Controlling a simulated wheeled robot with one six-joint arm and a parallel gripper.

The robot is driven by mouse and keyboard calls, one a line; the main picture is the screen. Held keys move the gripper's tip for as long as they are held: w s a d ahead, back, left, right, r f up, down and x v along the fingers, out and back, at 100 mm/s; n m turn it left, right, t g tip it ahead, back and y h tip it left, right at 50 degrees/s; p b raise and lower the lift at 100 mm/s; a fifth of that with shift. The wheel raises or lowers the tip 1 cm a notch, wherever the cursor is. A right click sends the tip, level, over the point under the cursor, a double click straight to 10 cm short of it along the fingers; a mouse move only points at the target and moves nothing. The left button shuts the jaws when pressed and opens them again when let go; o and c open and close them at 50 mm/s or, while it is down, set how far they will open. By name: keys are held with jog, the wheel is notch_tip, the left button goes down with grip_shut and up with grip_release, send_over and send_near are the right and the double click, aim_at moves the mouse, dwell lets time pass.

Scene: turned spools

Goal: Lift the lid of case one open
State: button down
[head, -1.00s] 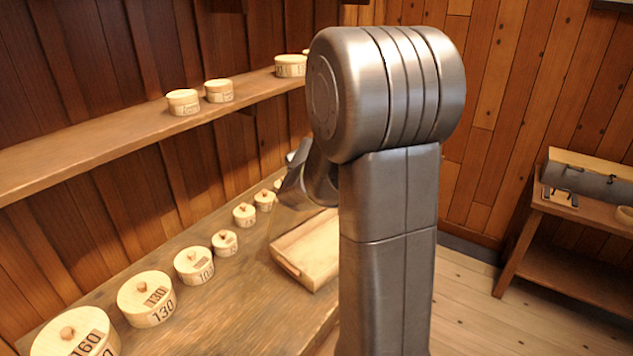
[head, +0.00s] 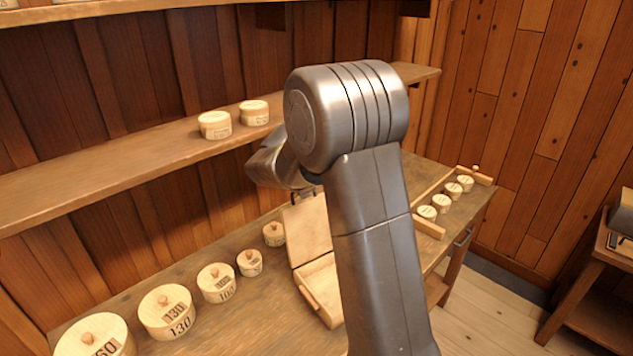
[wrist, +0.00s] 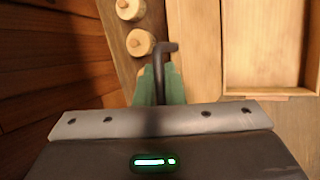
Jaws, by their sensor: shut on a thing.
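The case is a pale wooden box (head: 328,300) on the bench, partly hidden behind my arm in the head view. Its lid (head: 307,232) stands raised at the back, leaning, and the shallow inside shows. In the wrist view the open box (wrist: 265,88) is at the upper right, with the lid (wrist: 197,70) to its left. My gripper (wrist: 160,88) has green fingers shut on a dark bent hook (wrist: 159,62). The hook's tip overlaps the lid's left edge in this view; I cannot tell whether they touch. The head view hides my fingers behind the arm.
Several round lidded wooden boxes (head: 167,312) line the bench left of the case. Two more (head: 215,125) stand on the wall shelf (head: 120,165) above. A low rack with small round boxes (head: 441,203) is at the right end. In the wrist view, knobbed lids (wrist: 140,43) lie near the hook.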

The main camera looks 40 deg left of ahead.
jog(key=shift+a+f+h, duration=0.3)
jog(key=shift+a+h, duration=0.1)
jog(key=shift+a, duration=0.25)
jog(key=c, duration=1.8)
grip_release()
jog(key=shift+r, duration=0.1)
jog(key=b+v, duration=0.2)
jog(key=v, duration=1.2)
jog(key=shift+w, duration=0.25)
